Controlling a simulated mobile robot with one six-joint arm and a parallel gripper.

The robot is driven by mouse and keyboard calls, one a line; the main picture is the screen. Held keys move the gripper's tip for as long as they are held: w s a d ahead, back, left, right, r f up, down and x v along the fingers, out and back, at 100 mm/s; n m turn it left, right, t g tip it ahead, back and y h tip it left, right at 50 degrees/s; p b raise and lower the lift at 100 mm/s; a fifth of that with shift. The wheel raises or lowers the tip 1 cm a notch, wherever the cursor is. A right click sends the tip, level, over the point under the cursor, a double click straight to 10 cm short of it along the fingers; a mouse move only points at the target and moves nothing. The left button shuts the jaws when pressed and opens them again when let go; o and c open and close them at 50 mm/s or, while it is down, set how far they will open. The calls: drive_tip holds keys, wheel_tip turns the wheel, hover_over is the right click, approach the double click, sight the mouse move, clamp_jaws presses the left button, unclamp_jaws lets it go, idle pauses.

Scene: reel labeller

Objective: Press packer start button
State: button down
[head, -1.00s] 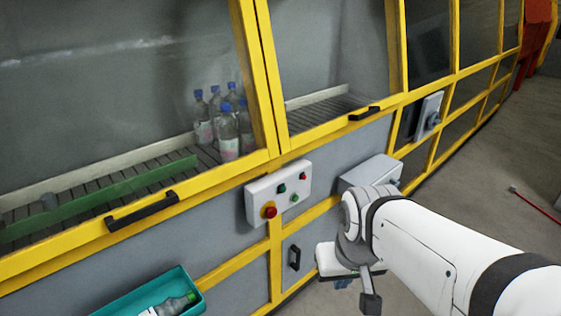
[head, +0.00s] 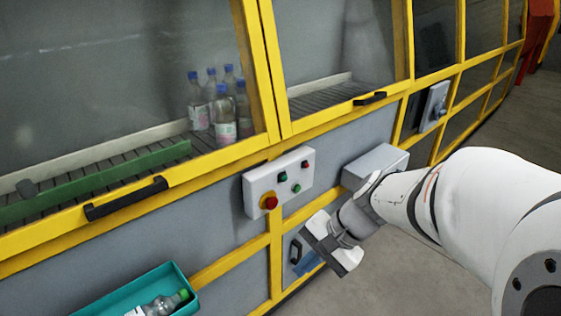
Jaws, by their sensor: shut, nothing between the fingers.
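The control box (head: 278,183) is a white panel on the yellow-framed machine front. It carries a large red mushroom button on a yellow ring (head: 270,202), two green buttons, an upper one (head: 283,176) and a lower one (head: 297,188), and a small red button (head: 305,165). No lettering is readable, so I cannot tell which is the packer start. My gripper (head: 325,245) is below and right of the box, in front of the lower panel, apart from the buttons. It is shut and empty; its fingertips are hard to make out.
Behind the windows, several blue-capped bottles (head: 225,115) stand on a conveyor. Black handles (head: 125,198) stick out from the doors. A grey box (head: 376,163) juts out right of the control box, close to my arm. A teal bin (head: 174,276) with bottles is at lower left.

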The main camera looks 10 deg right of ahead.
sight(298, 189)
drive_tip(key=w+f+m+t+y+b, duration=0.2)
drive_tip(key=w+f+m+y+b, duration=0.2)
drive_tip(key=w+m, duration=0.25)
drive_tip(key=w+d+f+m+t+b, duration=0.3)
drive_tip(key=w+d+m+t, duration=0.3)
drive_tip(key=w+d+m, duration=0.1)
drive_tip(key=w+d+f+m+t+b, duration=0.3)
drive_tip(key=w+d+m+t, duration=0.3)
drive_tip(key=w+d+m, duration=0.1)
drive_tip(key=shift+w+h, duration=0.3)
drive_tip(key=shift+w, duration=0.35)
drive_tip(key=b+x, duration=0.2)
drive_tip(key=x, duration=1.2)
drive_tip(key=shift+a+r, duration=0.1)
drive_tip(key=shift+r, duration=0.05)
